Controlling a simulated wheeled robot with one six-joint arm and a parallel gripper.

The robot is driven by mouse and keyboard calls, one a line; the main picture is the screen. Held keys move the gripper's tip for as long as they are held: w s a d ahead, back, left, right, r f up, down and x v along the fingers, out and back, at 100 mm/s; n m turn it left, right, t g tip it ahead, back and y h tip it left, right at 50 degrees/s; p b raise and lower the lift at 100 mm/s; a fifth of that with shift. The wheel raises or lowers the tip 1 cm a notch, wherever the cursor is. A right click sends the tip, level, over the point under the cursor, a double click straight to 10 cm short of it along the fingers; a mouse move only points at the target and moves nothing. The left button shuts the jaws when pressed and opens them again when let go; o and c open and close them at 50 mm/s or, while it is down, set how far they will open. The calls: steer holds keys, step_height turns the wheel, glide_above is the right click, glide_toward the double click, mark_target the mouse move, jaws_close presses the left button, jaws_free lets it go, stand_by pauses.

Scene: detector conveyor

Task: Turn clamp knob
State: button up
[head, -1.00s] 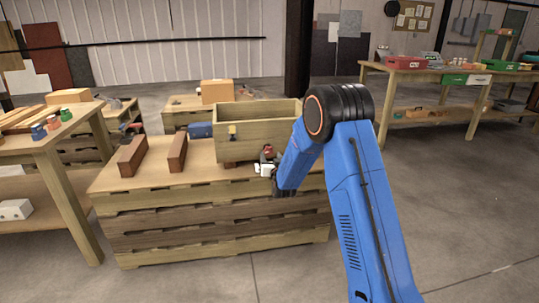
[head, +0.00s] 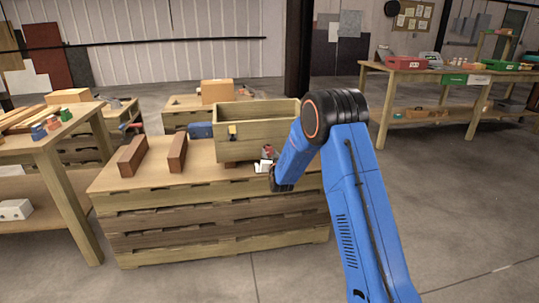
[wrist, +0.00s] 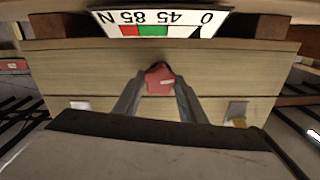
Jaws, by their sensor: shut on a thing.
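The red clamp knob (wrist: 160,78) shows in the wrist view against the pale wooden side of a box (wrist: 90,75). It has a small pale mark on its face. My gripper (wrist: 160,88) has its two grey fingers on either side of the knob and is shut on it. A white scale plate (wrist: 160,22) with a green and a red band and the marks 0, 45, 85 and N shows upside down at the top. In the head view the knob (head: 267,151) is a small red spot in front of the wooden box (head: 250,142), partly hidden by my wrist.
The box stands on a slatted wooden bench (head: 205,195). Two brown blocks (head: 132,156) (head: 177,152) lie to its left. A side table (head: 60,140) stands at left and a workbench (head: 430,75) at back right. The floor on the right is clear.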

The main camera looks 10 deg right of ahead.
steer(key=m, duration=1.2)
steer(key=shift+m, duration=2.3)
steer(key=shift+f, duration=0.1)
steer(key=o, duration=1.1)
steer(key=shift+c, duration=0.2)
